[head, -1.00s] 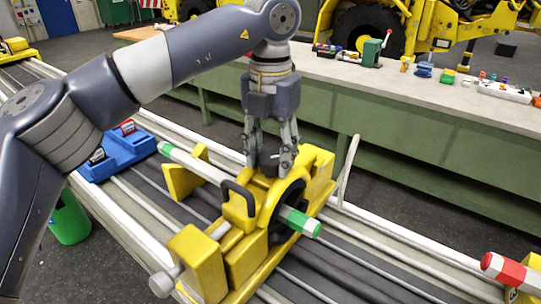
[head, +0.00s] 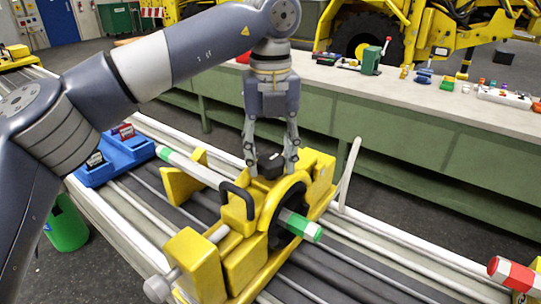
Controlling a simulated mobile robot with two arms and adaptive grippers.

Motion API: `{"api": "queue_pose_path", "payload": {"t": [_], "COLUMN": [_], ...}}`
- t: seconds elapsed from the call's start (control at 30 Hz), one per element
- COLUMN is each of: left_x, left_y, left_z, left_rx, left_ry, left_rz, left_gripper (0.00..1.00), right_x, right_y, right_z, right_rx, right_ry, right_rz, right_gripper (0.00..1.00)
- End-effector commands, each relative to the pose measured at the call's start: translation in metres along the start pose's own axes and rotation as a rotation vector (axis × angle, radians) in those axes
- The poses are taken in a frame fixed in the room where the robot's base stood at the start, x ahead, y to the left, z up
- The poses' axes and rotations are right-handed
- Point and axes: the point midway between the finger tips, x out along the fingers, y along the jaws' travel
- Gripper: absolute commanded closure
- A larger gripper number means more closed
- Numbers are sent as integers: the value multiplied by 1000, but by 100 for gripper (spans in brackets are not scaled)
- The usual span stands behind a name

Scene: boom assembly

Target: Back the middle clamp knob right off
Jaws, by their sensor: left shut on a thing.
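The clamp knob (head: 271,166) is a dark, black knob on top of the yellow clamp (head: 318,178), near the middle of the head view. My left gripper (head: 271,172) points down over it, with one finger on each side, and is shut on the knob. The fingertips partly hide the knob's sides, and its stem cannot be seen. A white and green rod (head: 305,227) runs through the round opening of the clamp, below the knob. My right gripper is not in view.
A black handle (head: 238,195) and a yellow block (head: 195,262) stand left of the clamp. A blue tray (head: 110,160) lies farther left on the rails. A pale lever (head: 350,172) rises at right. A green bench (head: 400,135) with small parts stands behind.

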Motion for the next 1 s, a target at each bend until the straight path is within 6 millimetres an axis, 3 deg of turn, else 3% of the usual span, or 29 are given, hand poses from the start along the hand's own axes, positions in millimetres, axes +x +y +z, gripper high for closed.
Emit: {"api": "queue_pose_path", "payload": {"t": [0.43,0.47,0.53,0.57,1.0], "left_x": [-1,-1,-1,-1,-8], "left_y": [0,0,0,0,0], "left_z": [1,1,1,1,0], "left_rx": [-15,-15,-15,-14,-12], "left_ry": [-2,-2,-2,-2,-3], "left_rz": [-1,-1,-1,-1,-1], "left_gripper": [79,53,37,34,34], "right_x": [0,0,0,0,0], "right_y": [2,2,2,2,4], "right_z": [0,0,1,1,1], "right_rx": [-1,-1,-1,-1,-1], "right_ry": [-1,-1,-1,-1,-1], "right_rz": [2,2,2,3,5], "right_gripper": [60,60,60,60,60]}}
